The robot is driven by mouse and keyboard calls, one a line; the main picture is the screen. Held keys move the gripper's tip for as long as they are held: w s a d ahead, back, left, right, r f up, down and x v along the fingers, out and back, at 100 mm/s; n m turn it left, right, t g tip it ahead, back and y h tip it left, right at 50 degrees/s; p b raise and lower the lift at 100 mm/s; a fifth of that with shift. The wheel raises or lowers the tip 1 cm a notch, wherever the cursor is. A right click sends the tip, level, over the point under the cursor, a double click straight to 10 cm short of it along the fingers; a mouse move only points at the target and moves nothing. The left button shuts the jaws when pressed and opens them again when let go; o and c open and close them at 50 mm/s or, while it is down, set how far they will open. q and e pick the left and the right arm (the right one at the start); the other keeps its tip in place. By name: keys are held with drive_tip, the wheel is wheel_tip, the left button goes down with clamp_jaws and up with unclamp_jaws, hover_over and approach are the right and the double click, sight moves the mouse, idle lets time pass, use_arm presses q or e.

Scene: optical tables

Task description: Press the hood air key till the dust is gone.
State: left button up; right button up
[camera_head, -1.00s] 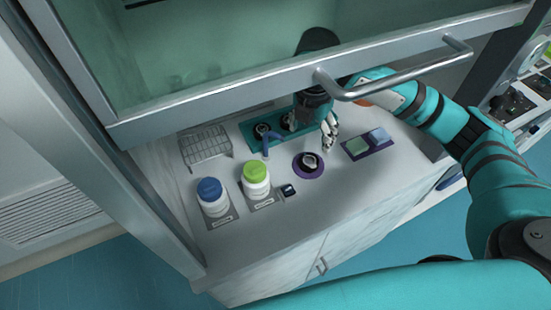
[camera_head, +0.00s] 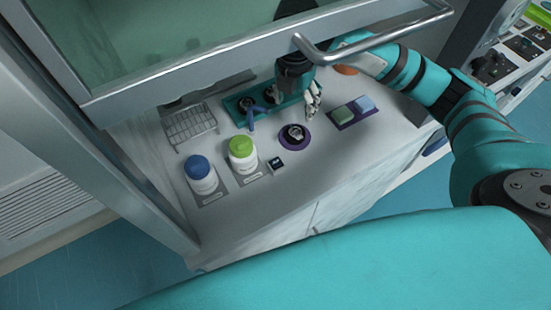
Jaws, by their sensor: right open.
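A purple pad (camera_head: 341,123) at the right of the hood's worktop bears two square keys, a green one (camera_head: 342,115) and a light blue one (camera_head: 364,103). I cannot tell from the picture which is the air key. My right gripper (camera_head: 312,104) hangs open and empty just left of the pad, fingers pointing down, apart from both keys. It is behind and slightly right of a round purple disc (camera_head: 286,144) with a small dark and white object (camera_head: 295,133) on it. I cannot make out dust clearly. My left gripper is not in view.
The raised glass sash with its metal handle (camera_head: 385,38) crosses above my right forearm. A blue-capped jar (camera_head: 201,178), a green-capped jar (camera_head: 243,155), a small dark labelled block (camera_head: 276,166), a wire rack (camera_head: 190,126) and a teal tray (camera_head: 237,112) stand left. The front worktop is clear.

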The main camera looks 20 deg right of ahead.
clamp_jaws()
idle(1.4)
